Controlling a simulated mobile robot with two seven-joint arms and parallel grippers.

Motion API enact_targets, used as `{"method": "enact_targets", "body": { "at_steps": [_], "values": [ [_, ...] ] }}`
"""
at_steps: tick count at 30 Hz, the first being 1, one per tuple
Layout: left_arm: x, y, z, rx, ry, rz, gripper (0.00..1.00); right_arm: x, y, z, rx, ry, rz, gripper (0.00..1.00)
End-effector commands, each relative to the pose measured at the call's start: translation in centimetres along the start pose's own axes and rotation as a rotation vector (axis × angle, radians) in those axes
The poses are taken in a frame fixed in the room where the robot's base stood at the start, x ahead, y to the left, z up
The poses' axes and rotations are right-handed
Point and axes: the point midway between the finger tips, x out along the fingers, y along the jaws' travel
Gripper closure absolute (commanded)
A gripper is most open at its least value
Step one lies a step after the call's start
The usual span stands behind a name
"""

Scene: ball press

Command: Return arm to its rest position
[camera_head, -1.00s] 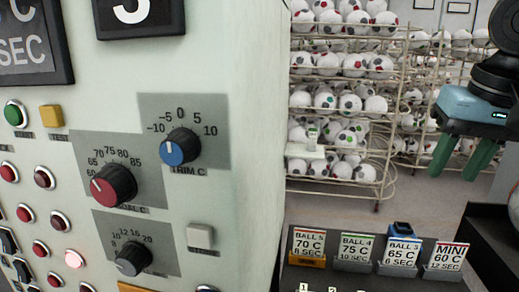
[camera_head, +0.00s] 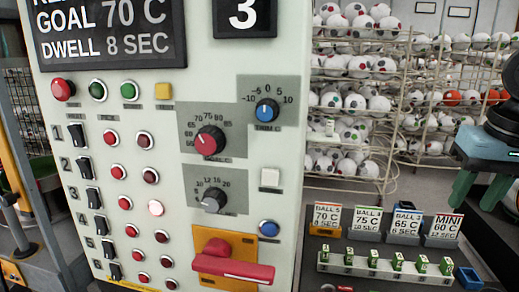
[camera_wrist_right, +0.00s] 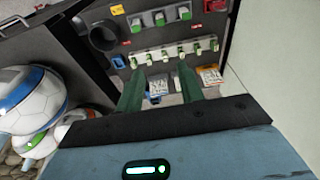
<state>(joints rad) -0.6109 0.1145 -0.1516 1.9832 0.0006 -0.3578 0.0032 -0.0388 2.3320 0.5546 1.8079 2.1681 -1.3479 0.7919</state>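My right gripper (camera_head: 476,192) is at the right edge of the head view, with its two green fingers pointing down. The fingers are apart and nothing is between them. The right wrist view also shows the empty, open fingers (camera_wrist_right: 160,92) above a dark panel with small modules. In the head view the gripper is right of the pale control panel (camera_head: 235,150) and clear of it. My left gripper is not in view.
A red lever (camera_head: 235,268) sticks out low on the panel. Recipe cards (camera_head: 367,218) stand behind a rail of green-topped pieces (camera_head: 373,263) at lower right. Ball racks (camera_head: 350,100) stand behind. Balls (camera_wrist_right: 30,100) lie at left in the right wrist view.

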Motion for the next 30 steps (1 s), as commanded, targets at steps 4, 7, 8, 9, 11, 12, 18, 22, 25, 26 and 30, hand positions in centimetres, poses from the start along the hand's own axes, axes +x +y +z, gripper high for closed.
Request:
{"method": "enact_targets", "body": {
  "at_steps": [4,7,8,9,11,12,18,22,25,26,30],
  "values": [
    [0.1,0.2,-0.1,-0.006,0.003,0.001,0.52,4.2,4.1,0.5,-0.015,-0.032,0.016,0.62],
    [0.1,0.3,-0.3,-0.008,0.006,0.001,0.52,7.5,7.0,1.3,-0.033,-0.055,0.029,0.62],
    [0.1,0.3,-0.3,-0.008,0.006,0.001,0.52,8.7,7.9,1.6,-0.041,-0.063,0.034,0.62],
    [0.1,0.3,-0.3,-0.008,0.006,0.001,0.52,10.4,9.2,2.3,-0.050,-0.076,0.039,0.62],
    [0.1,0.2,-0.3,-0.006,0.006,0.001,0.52,13.0,10.9,3.4,-0.069,-0.096,0.047,0.62],
    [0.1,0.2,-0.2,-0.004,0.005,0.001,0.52,14.8,12.0,4.2,-0.083,-0.108,0.052,0.62],
    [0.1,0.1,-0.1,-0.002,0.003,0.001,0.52,23.1,15.8,9.6,-0.157,-0.169,0.063,0.62],
    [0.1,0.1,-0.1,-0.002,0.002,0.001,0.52,28.0,16.9,13.8,-0.208,-0.203,0.059,0.62],
    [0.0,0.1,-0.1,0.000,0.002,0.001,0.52,31.4,17.1,17.3,-0.249,-0.225,0.052,0.62],
    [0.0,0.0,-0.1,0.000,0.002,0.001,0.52,32.4,17.0,18.4,-0.261,-0.231,0.049,0.62],
    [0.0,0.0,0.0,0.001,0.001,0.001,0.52,36.3,16.0,23.4,-0.313,-0.248,0.031,0.62]
  ]
}}
